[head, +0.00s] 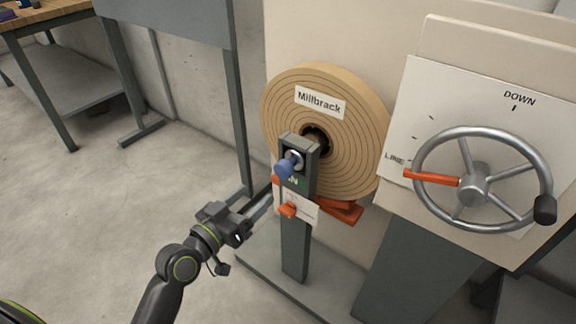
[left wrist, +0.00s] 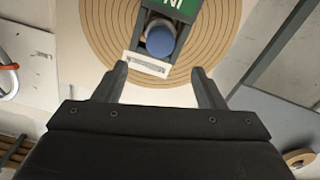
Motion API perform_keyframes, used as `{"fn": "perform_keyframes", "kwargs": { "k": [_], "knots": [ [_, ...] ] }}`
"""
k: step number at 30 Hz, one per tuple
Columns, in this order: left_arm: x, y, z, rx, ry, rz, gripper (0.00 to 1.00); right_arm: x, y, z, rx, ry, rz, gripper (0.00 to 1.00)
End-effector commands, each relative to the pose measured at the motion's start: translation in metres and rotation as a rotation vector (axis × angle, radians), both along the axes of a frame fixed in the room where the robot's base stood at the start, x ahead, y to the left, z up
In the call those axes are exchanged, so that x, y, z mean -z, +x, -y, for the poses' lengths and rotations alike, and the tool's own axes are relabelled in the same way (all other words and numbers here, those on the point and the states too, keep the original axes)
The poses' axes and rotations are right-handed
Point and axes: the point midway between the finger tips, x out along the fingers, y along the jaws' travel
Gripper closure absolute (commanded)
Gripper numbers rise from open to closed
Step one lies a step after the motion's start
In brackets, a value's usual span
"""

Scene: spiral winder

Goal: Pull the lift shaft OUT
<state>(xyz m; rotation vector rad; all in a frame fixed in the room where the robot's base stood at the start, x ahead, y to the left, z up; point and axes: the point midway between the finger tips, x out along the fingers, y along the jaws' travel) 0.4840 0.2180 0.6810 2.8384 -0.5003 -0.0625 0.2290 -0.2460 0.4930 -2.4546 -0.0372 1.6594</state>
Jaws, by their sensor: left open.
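The lift shaft's blue knob (head: 284,168) sticks out from the top of a grey post (head: 296,245), in front of the roll's hub. A green label reading "IN" (head: 294,181) is just below the knob. The knob also shows in the left wrist view (left wrist: 160,40), ahead of the fingertips and about midway between them. My left gripper (head: 262,204) is open and empty, left of and below the knob, apart from it. The fingers show spread in the left wrist view (left wrist: 162,78). My right gripper is out of view.
A tan roll labelled "Millbrack" (head: 345,160) stands behind the post. An orange lever (head: 289,210) and a white plate are on the post. A handwheel (head: 474,183) with a red pointer is at the right. Clear floor lies at the left.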

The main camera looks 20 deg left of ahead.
Motion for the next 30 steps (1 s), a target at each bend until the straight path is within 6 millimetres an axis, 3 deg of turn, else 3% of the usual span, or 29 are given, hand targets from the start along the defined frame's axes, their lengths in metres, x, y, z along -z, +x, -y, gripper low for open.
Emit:
{"fn": "perform_keyframes", "kwargs": {
  "k": [12,18,24,30],
  "knots": [
    [0.000,0.082,0.030,0.001,-0.001,0.000,0.36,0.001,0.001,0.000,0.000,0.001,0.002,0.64],
    [0.001,0.113,0.041,0.000,-0.001,-0.001,0.36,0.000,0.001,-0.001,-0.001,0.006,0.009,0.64],
    [0.001,0.127,0.046,0.000,0.001,-0.002,0.36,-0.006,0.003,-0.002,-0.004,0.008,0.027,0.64],
    [0.001,0.129,0.047,-0.001,0.001,-0.002,0.36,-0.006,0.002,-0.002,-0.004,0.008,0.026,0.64]
  ]
}}
